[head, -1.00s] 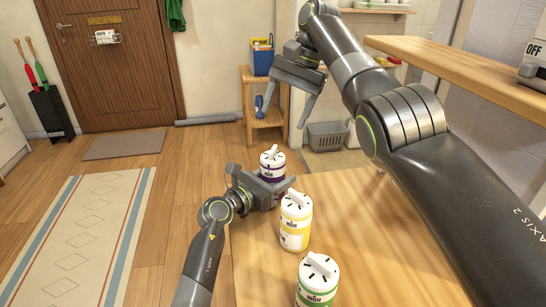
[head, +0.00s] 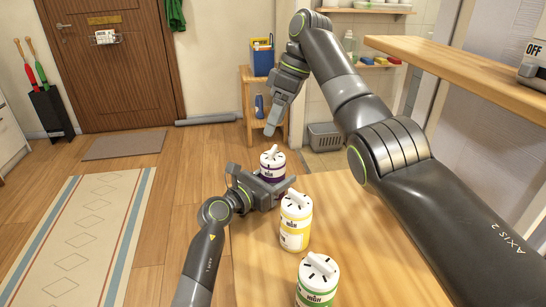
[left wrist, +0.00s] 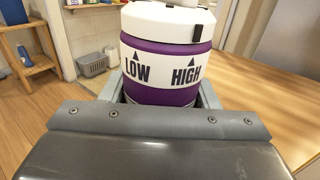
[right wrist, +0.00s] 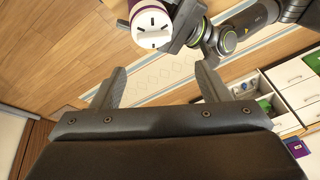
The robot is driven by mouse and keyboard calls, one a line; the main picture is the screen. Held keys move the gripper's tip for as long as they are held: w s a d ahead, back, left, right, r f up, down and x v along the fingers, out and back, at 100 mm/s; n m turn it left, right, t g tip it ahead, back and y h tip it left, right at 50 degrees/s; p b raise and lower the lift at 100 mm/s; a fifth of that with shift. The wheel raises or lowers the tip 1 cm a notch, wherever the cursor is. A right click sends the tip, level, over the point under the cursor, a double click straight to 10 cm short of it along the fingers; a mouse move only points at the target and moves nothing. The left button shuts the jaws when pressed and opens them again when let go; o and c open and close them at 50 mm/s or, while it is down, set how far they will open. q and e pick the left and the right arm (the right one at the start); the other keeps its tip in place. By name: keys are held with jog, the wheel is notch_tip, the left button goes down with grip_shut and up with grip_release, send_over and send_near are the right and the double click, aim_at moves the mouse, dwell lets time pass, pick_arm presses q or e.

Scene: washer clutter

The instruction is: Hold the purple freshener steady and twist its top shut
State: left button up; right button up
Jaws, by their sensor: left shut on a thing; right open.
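The purple freshener (head: 272,163) stands upright at the far left corner of the wooden table, with a white top and a raised ridge on it. My left gripper (head: 273,187) is shut around its body. The left wrist view shows its purple body (left wrist: 165,82) between the fingers, with LOW and HIGH on a white band. My right gripper (head: 271,122) is above and beyond the freshener, apart from it. In the right wrist view my right gripper (right wrist: 158,88) is open and empty, and the freshener's white top (right wrist: 151,24) shows just past the fingers.
A yellow freshener (head: 296,222) and a green freshener (head: 318,281) stand nearer on the table (head: 385,240). A raised wooden shelf (head: 460,75) is at right. The table's right part is clear.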

aim_at(276, 155)
jog(key=n, duration=0.4)
jog(key=shift+s+a+f+n, duration=0.15)
jog(key=shift+a+f+n, duration=0.05)
jog(key=shift+n, duration=0.1)
jog(key=shift+f+n, duration=0.15)
jog(key=shift+n, duration=0.15)
jog(key=shift+f, duration=4.35)
jog(key=shift+c, duration=0.4)
jog(key=c, duration=0.6)
jog(key=shift+o, duration=0.2)
jog(key=m+t, duration=0.1)
jog(key=m, duration=0.3)
jog(key=m+t, duration=0.2)
jog(key=m, duration=0.4)
jog(key=m+t+h, duration=0.1)
jog(key=m, duration=0.2)
jog(key=shift+h, duration=0.3)
jog(key=shift+d+m+t+h, duration=0.15)
jog(key=shift+m+t+h, duration=0.2)
jog(key=shift+m, duration=1.25)
